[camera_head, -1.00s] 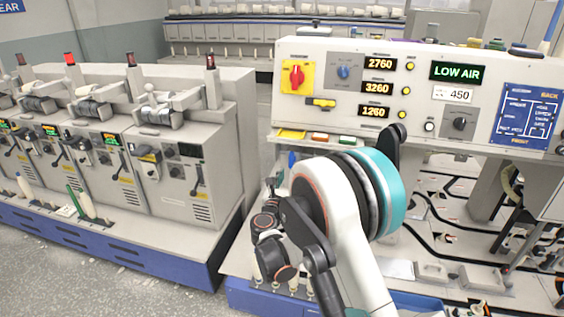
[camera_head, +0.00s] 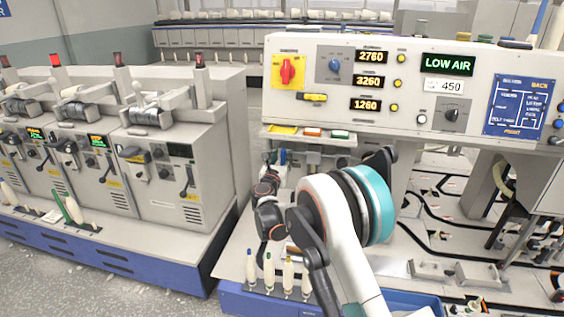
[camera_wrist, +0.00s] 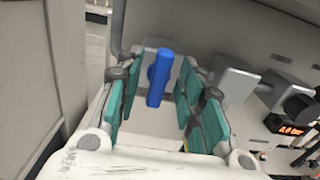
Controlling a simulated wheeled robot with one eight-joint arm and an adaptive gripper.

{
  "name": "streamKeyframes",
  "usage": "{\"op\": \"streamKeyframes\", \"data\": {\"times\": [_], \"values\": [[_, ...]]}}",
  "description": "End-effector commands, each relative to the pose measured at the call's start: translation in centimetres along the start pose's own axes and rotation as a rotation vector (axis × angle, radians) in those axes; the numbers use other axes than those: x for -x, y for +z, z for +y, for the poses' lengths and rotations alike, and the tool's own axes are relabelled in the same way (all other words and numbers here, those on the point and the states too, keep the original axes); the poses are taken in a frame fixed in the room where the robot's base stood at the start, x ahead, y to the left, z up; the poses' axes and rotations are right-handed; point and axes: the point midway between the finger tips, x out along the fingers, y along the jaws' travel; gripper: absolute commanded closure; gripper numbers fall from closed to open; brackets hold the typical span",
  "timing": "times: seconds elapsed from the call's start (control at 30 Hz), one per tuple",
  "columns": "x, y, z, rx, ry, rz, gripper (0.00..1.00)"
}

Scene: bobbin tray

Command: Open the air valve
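The air valve's blue lever handle (camera_wrist: 160,78) stands nearly upright, slightly tilted, in front of a grey block in the wrist view. My gripper (camera_wrist: 158,88) is open, with teal pads left and right of the handle. The handle appears between the pads with gaps on both sides; I cannot tell how deep it sits. In the head view, a small blue part (camera_head: 283,157) shows under the control panel, beside my dark wrist. My gripper's fingers are not clear there. The panel display (camera_head: 447,61) reads LOW AIR.
The control panel (camera_head: 300,110) overhangs the valve area, with a red switch (camera_head: 287,70) on yellow. Several bobbins (camera_head: 269,272) stand at the front edge below my arm. Grey spinning units (camera_head: 170,205) are at the left. The wrist view shows a grey wall (camera_wrist: 25,80) close at left.

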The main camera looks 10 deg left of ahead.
Motion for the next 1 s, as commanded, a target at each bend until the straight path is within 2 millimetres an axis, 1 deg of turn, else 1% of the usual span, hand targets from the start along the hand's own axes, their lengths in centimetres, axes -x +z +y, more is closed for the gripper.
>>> {"op": "streamKeyframes", "data": {"times": [0.1,0.37,0.4,0.47,0.5,0.53,0.83,1.0], "values": [[-0.57,-0.04,-0.03,0.0,0.0,0.0,0.65],[-0.68,0.03,-0.04,0.0,0.0,0.0,0.65],[-0.68,0.03,-0.03,0.0,0.0,0.0,0.7],[-0.67,0.03,-0.03,0.0,0.0,0.0,0.83],[-0.67,0.03,-0.03,0.0,0.0,0.0,0.92],[-0.67,0.03,-0.04,0.0,0.0,0.0,0.99],[-0.66,0.03,-0.04,-0.007,0.0,0.0,1.0],[-0.66,0.03,-0.09,-0.05,0.0,0.0,1.0]]}}
